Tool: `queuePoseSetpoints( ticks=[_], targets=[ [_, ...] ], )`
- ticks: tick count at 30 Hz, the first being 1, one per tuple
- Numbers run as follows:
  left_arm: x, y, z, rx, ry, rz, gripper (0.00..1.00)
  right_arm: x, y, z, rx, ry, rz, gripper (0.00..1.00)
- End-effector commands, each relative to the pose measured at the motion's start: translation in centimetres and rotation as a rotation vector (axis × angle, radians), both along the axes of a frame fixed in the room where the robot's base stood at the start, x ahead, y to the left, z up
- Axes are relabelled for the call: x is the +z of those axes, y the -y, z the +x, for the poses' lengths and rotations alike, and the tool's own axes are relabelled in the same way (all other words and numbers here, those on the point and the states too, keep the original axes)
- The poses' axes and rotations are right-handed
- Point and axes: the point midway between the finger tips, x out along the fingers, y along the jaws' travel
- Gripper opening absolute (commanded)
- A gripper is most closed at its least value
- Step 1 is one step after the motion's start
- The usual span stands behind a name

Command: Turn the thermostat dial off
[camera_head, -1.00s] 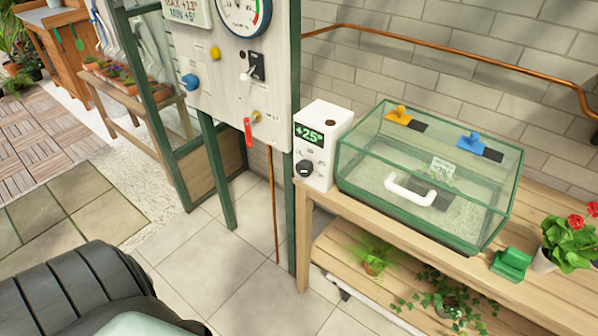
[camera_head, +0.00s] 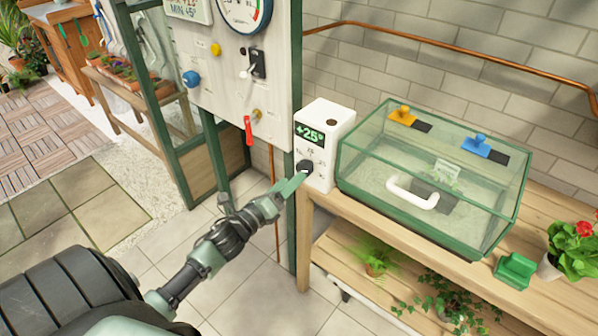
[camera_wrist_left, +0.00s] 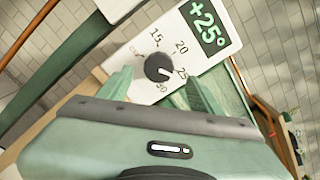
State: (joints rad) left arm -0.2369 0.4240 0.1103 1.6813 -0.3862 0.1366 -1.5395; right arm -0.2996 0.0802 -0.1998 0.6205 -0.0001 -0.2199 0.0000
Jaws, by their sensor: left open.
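The thermostat (camera_head: 326,126) is a white box with a green display reading +25°, standing on the left end of the wooden bench. Its black dial (camera_head: 305,167) is on the front face below the display. In the left wrist view the dial (camera_wrist_left: 158,68) has a white pointer mark, with 15, 20, 25 and 30 printed around it and a small red label at its left. My left gripper (camera_head: 294,182) is at the dial in the head view. In the wrist view its fingers are open, one on each side of the dial; contact cannot be told. My right gripper is not in view.
A green-framed glass case (camera_head: 430,175) with a white handle stands right of the thermostat. A panel (camera_head: 235,85) with a gauge, switch and red lever (camera_head: 248,130) is at the left. A green post stands just left of the thermostat.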

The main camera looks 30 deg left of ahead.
Motion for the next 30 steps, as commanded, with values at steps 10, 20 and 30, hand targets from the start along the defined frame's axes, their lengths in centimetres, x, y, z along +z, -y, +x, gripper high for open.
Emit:
queuePoseSetpoints(
  ticks=[10, 20, 30],
  targets=[
    [0.0, 0.2, 4.7, 0.001, -0.001, -0.003, 0.65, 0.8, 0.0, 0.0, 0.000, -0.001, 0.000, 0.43],
    [-0.1, 0.2, 5.2, 0.001, -0.002, -0.004, 0.65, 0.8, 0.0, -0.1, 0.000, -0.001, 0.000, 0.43],
    [-0.1, 0.2, 5.1, 0.001, -0.004, -0.005, 0.02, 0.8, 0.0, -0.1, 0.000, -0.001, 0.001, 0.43]
  ],
)
